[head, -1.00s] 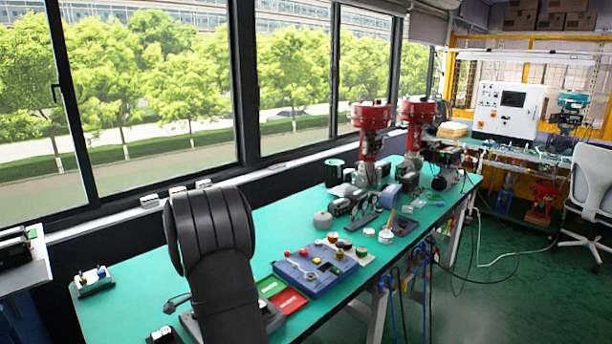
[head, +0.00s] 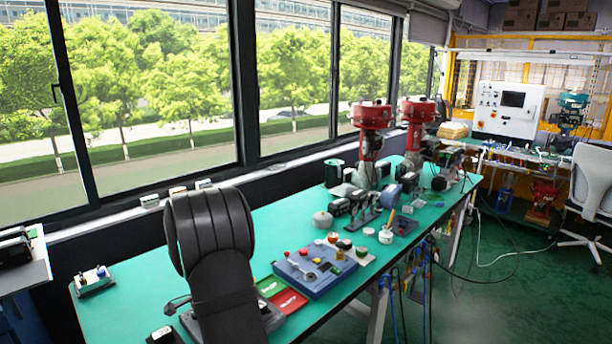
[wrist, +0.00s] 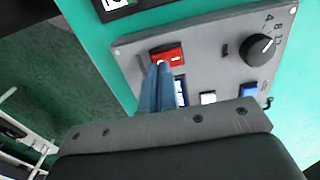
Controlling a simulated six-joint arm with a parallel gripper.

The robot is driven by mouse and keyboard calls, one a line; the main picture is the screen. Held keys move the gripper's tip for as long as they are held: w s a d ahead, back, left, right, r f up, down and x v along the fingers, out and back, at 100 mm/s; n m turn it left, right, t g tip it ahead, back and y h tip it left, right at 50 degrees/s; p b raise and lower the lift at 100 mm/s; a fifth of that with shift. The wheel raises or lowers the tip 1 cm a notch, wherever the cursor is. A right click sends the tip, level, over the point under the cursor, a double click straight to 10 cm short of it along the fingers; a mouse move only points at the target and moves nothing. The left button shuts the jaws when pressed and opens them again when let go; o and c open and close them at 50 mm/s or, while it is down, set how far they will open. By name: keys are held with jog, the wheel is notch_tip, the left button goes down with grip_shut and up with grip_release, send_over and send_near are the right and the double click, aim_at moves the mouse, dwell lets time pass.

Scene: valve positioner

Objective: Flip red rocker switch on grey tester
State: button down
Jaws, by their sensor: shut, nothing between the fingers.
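The grey tester (wrist: 215,75) fills much of the wrist view, with its panel facing up. Its red rocker switch (wrist: 174,52) sits near the panel's left edge and has white marks on it. My gripper (wrist: 160,66) is shut and empty, its two blue-grey fingers side by side. The fingertips are at the lower left part of the rocker and cover a bit of it; I cannot tell whether they touch. In the head view, my arm hides the gripper and most of the tester, with only an edge of its grey body (head: 273,320) showing.
The tester also carries a black knob (wrist: 262,49), a white button (wrist: 208,98) and a blue button (wrist: 248,90). In the head view, a blue box with knobs (head: 318,285) and red and green cards (head: 290,301) lie to the right.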

jog(key=shift+f, duration=0.7)
dwell(0.3)
jog(key=shift+r, duration=3.55)
